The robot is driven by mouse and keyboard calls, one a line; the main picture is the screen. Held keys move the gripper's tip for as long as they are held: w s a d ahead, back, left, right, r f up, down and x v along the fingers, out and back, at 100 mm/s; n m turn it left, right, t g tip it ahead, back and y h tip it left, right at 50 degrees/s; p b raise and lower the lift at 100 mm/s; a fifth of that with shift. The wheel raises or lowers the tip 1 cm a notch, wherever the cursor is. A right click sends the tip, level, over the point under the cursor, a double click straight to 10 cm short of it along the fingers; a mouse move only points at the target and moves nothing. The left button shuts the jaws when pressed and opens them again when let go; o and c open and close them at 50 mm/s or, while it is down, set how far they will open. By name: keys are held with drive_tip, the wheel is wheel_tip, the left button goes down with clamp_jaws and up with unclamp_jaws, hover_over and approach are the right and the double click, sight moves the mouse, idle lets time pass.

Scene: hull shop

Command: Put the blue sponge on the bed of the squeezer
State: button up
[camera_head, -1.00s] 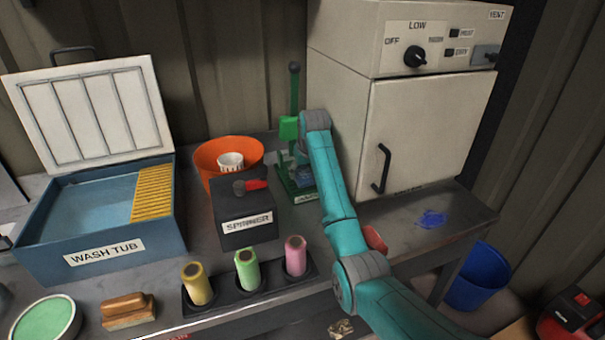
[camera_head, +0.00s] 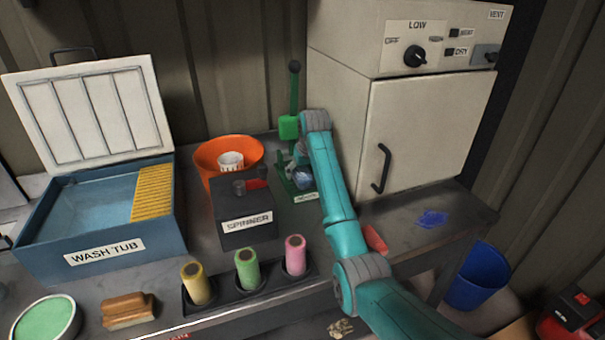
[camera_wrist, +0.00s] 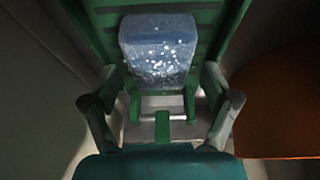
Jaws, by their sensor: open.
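The blue sponge (camera_wrist: 158,50) lies on the green slatted bed (camera_wrist: 103,20) of the squeezer in the wrist view. It also shows small and partly covered in the head view (camera_head: 303,180). The squeezer (camera_head: 289,128) is green, with its lever upright, between the orange bucket and the white cabinet. My gripper (camera_wrist: 160,82) is open, its fingers to either side of and short of the sponge, with a gap between them and it. In the head view my gripper (camera_head: 300,155) is small beside the squeezer and partly hidden by my arm.
The orange bucket (camera_head: 210,155) and spinner box (camera_head: 230,210) stand left of the squeezer. The white cabinet (camera_head: 420,130) stands close on its right. The wash tub (camera_head: 110,250) is farther left. Several coloured rolls stand in a black rack (camera_head: 275,277) in front.

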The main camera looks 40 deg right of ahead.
drive_tip(key=v, duration=1.1)
drive_tip(key=shift+s+r, duration=0.1)
